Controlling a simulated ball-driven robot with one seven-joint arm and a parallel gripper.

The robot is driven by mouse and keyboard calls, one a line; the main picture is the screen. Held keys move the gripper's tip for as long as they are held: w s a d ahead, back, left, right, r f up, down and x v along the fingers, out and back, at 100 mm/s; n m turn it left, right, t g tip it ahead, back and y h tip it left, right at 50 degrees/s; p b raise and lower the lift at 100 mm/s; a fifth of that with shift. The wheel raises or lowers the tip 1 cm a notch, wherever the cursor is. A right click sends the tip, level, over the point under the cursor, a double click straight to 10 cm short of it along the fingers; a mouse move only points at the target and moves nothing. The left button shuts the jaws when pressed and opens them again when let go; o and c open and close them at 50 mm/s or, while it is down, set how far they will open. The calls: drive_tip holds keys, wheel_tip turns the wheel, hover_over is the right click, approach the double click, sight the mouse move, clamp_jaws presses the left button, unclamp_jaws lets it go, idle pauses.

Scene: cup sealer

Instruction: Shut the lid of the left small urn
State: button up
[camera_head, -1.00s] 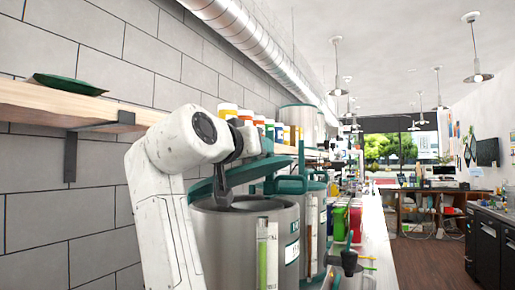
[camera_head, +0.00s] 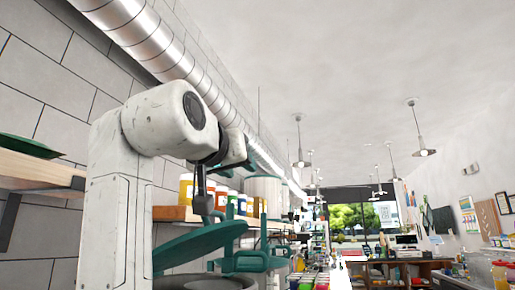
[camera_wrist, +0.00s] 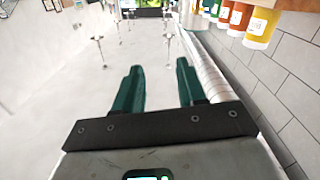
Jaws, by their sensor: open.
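The nearest steel urn shows only its rim and open mouth (camera_head: 205,282) at the bottom of the head view; its body is cut off. Its green lid (camera_head: 200,243) is raised and tilted above the mouth, higher on the right. My gripper (camera_head: 203,203) hangs just above the lid in the head view, seen side-on; I cannot tell whether it touches. In the wrist view my gripper (camera_wrist: 159,92) has its two green fingers apart with nothing between them. The urn and lid are not in the wrist view.
Another green lid with its handle (camera_head: 255,262) is just right of the near urn. A wooden shelf (camera_head: 40,168) is at the left. Colored jars (camera_head: 186,190) stand on a farther shelf behind my arm. A metal duct (camera_head: 150,40) runs overhead.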

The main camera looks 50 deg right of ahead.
drive_tip(key=s+a+r, duration=0.1)
drive_tip(key=s+r, duration=0.1)
drive_tip(key=s, duration=0.4)
drive_tip(key=shift+s+a+r+b, duration=0.15)
drive_tip(key=shift+a+r+b, duration=0.1)
drive_tip(key=shift+r+b, duration=0.2)
